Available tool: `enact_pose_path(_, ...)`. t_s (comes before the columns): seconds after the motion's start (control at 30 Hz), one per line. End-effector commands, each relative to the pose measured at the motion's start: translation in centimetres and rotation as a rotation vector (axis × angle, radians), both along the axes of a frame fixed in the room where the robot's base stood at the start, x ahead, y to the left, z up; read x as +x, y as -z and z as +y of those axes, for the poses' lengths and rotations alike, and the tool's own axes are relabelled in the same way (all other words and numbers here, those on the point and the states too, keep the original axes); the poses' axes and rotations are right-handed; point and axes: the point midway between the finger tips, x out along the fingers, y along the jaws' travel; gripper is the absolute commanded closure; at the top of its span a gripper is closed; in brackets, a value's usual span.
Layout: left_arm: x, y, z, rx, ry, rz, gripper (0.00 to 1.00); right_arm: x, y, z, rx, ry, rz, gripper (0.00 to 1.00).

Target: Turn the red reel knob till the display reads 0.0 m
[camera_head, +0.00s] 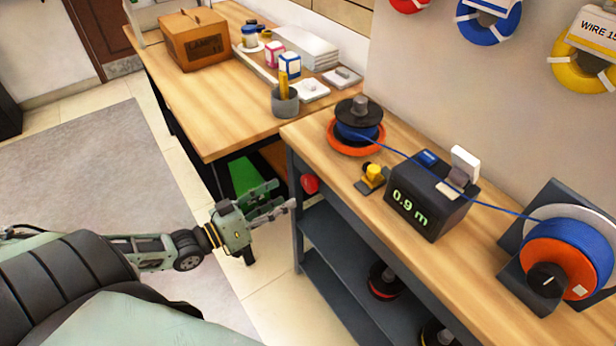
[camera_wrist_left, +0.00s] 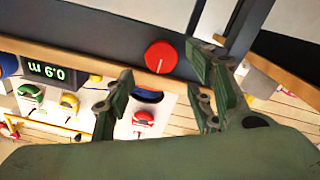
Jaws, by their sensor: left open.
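The red knob (camera_head: 310,183) sits on the near left end of the grey workbench, just below its wooden top. It shows as a round red dial with a pale mark in the left wrist view (camera_wrist_left: 160,57). The display (camera_head: 409,207) on the dark meter box reads 0.9 m; it appears upside down in the left wrist view (camera_wrist_left: 47,72). My left gripper (camera_head: 282,199) is open and empty, left of the knob and apart from it. In the wrist view its fingers (camera_wrist_left: 160,78) lie to either side of the knob's line. My right gripper is out of view.
Blue wire runs from a spool (camera_head: 358,131) past the meter box to the orange-faced reel (camera_head: 561,262). A yellow button (camera_head: 373,172) stands by the box. A second wooden table (camera_head: 213,111) is behind my gripper. Black spools lie on the lower shelf (camera_head: 345,275).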

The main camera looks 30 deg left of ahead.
Motion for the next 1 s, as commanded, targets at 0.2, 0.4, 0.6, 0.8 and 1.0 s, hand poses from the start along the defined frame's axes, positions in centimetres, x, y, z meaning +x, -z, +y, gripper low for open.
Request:
enact_pose_path(0.2, 2.8, -0.1, -1.1, 0.001, -0.002, -0.005, 0.5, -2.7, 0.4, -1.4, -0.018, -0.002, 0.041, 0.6)
enact_pose_path(0.4, 5.4, -0.1, -2.1, 0.004, -0.001, -0.004, 0.5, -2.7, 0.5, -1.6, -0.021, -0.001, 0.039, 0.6)
enact_pose_path(0.6, 6.7, 0.0, -2.7, 0.005, -0.001, -0.002, 0.5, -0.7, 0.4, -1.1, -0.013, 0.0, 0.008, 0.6)
enact_pose_path(0.8, 6.9, 0.1, -2.8, 0.006, -0.001, 0.001, 0.5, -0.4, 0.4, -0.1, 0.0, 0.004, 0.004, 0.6)
enact_pose_path(1.0, 6.8, 0.1, -2.7, 0.006, -0.001, 0.001, 0.58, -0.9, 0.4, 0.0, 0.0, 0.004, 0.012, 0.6)
